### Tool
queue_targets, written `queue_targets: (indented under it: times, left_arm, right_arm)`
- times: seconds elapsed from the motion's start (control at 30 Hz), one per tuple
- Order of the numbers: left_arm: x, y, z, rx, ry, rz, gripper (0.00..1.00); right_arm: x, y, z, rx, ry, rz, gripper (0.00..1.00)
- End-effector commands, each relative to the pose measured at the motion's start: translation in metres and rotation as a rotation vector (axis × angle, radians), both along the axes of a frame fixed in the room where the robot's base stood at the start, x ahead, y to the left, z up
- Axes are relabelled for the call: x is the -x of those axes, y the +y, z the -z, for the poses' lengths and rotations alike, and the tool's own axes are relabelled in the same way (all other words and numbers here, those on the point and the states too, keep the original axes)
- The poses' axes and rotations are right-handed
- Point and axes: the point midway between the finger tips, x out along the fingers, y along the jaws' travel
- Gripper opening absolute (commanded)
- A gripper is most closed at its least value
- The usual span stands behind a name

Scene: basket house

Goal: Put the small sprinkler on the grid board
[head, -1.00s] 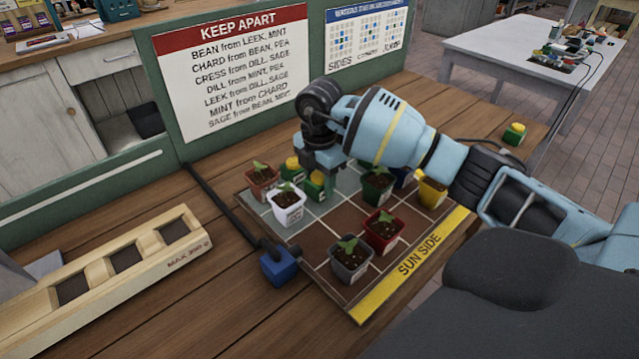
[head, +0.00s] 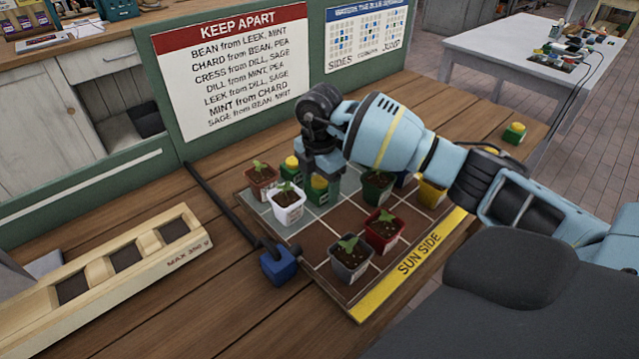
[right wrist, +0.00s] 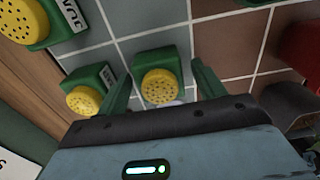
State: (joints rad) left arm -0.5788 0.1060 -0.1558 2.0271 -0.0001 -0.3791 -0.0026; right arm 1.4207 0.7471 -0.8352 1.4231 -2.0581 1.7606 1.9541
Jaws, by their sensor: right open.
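Small green sprinklers with yellow perforated tops stand on the grid board (head: 308,258). Two show in the head view, one by the back edge (head: 291,168) and one in front of my right gripper (head: 325,172). In the right wrist view, my open right gripper (right wrist: 161,72) has a finger on either side of one sprinkler (right wrist: 158,75). A second sprinkler (right wrist: 88,95) is just left of the left finger, and a third, labelled one (right wrist: 28,20) is at the upper left. Another sprinkler (head: 514,133) stands off the board on the table. My left gripper is out of view.
Potted seedlings crowd the board, including a white pot (head: 286,207), a red pot (head: 384,230) and a grey pot (head: 350,260). A blue block (head: 278,266) on a black rod lies at the left edge. A wooden tray (head: 110,270) lies further left.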

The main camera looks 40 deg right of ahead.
Motion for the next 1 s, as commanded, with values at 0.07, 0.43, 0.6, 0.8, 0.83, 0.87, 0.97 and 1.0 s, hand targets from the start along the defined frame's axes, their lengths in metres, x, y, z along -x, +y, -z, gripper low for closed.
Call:
queue_targets:
  times: [0.07,0.43,0.6,0.8,0.83,0.87,0.97,1.0]
  left_arm:
    - [-0.001,0.000,-0.001,0.000,-0.002,0.000,0.69]
    - [-0.004,0.000,-0.006,0.000,-0.010,0.000,0.69]
    - [-0.005,0.000,-0.008,0.000,-0.013,0.000,0.69]
    - [-0.004,0.000,-0.008,0.000,-0.012,0.000,0.69]
    - [-0.004,0.000,-0.008,0.000,-0.011,0.000,0.69]
    - [-0.003,0.000,-0.008,0.000,-0.011,0.000,0.69]
    - [-0.002,0.000,-0.007,-0.001,-0.007,0.001,0.69]
    - [-0.002,0.000,-0.006,-0.001,-0.006,0.001,0.69]
  right_arm:
    - [-0.001,0.000,-0.007,0.000,-0.002,0.000,0.69]
    - [-0.001,0.000,-0.076,0.000,-0.005,0.001,0.69]
    - [-0.001,0.000,-0.103,0.000,-0.004,0.001,0.69]
    - [0.000,0.000,-0.119,-0.001,-0.001,0.000,0.69]
    - [0.000,0.000,-0.120,-0.001,-0.001,0.000,0.69]
    - [0.000,0.000,-0.121,-0.001,-0.001,0.000,0.69]
    - [0.000,0.000,-0.122,-0.001,0.000,0.000,0.69]
    - [0.000,0.000,-0.122,-0.001,0.000,0.000,0.69]
